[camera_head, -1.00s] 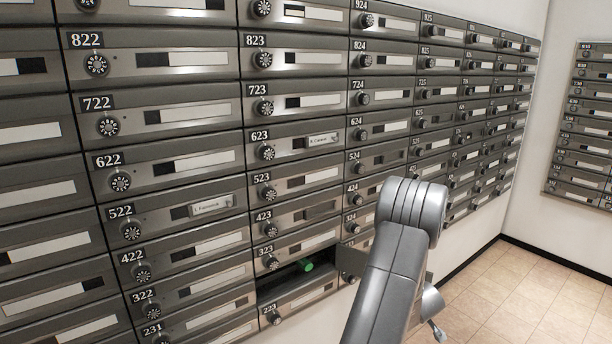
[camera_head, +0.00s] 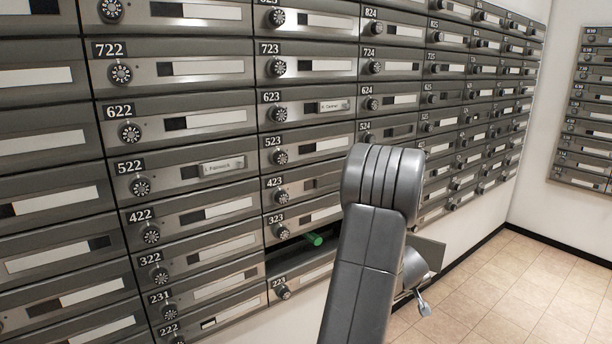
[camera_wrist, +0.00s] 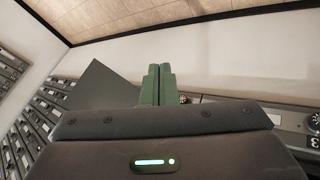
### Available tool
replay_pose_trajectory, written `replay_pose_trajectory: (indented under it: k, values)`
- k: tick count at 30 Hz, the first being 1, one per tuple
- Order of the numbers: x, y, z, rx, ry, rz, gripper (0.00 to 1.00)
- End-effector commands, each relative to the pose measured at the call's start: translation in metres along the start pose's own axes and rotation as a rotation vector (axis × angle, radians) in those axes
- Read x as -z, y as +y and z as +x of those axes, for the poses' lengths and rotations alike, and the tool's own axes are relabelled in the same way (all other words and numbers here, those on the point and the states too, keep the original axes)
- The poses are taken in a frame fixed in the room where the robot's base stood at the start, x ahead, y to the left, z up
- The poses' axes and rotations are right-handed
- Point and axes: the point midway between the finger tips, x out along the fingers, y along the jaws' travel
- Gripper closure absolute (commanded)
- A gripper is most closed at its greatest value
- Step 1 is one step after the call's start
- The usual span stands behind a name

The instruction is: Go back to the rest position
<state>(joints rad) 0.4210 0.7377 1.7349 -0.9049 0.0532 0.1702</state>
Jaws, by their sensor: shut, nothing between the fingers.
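My gripper (camera_wrist: 157,84) shows in the wrist view with its two green fingers together and nothing between them. A dark grey flat panel (camera_wrist: 100,92), which looks like this door, shows left of the fingers in the wrist view.
A wall of closed grey mailboxes (camera_head: 195,170) with round dials runs along the left and back. Another mailbox block (camera_head: 584,115) hangs on the right wall. The tiled floor (camera_head: 510,290) at the lower right is clear.

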Motion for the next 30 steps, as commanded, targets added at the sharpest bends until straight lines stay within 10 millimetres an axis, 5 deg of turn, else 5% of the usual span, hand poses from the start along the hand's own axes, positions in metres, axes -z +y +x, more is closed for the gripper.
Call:
replay_pose_trajectory:
  k: [30]
  values:
    - [0.011, -0.086, -0.038, -0.078, -0.074, 0.150, 1.00]
